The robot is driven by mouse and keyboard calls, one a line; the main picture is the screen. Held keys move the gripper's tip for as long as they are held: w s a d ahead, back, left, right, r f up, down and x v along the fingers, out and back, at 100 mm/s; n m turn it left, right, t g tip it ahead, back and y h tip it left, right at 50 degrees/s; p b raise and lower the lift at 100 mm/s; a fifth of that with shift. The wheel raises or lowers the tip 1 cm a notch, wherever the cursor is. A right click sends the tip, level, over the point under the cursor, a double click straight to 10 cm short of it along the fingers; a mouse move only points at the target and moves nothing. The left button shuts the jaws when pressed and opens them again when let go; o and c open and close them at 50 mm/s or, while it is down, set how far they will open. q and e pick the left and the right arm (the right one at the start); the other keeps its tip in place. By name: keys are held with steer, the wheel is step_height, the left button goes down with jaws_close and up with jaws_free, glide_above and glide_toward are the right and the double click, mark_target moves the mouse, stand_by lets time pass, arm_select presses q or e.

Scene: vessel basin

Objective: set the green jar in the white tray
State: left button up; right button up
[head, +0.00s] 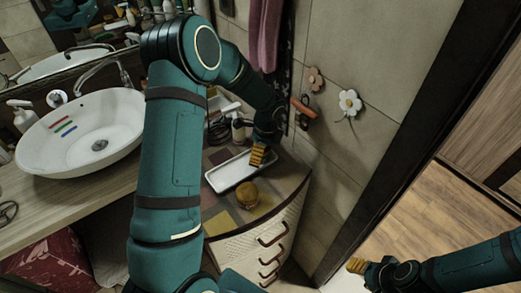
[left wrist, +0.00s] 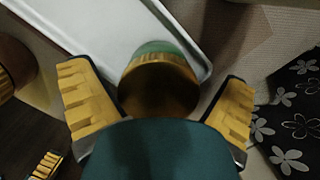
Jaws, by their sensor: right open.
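The green jar (left wrist: 160,78), with a dark gold-rimmed lid, stands between the spread yellow fingers of my left gripper (left wrist: 158,100) in the left wrist view. Gaps show between the jar and both fingertips. The jar overlaps the corner of the white tray (left wrist: 130,22); its base is hidden, so I cannot tell exactly how it rests. In the head view the left gripper (head: 261,156) is over the right end of the white tray (head: 213,179) and the jar is hidden. My right gripper (head: 357,265) is open and empty at the lower right, away from the cabinet.
A round gold-topped container (head: 247,194) stands just in front of the tray. A white basin (head: 80,135) is at the left. Bottles (head: 238,128) stand behind the tray, near the tiled wall (head: 340,60). Dark floral cloth (left wrist: 295,115) lies right of the gripper in the wrist view.

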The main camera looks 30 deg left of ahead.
arm_select(q)
steer(key=shift+r, duration=0.15)
steer(key=shift+r, duration=0.25)
step_height(320, 180, up, 12)
steer(key=d, duration=0.1)
steer(key=shift+w+d+f+p, duration=0.15)
steer(key=shift+d+f+p, duration=0.1)
steer(key=shift+p, duration=0.05)
stand_by(0.4)
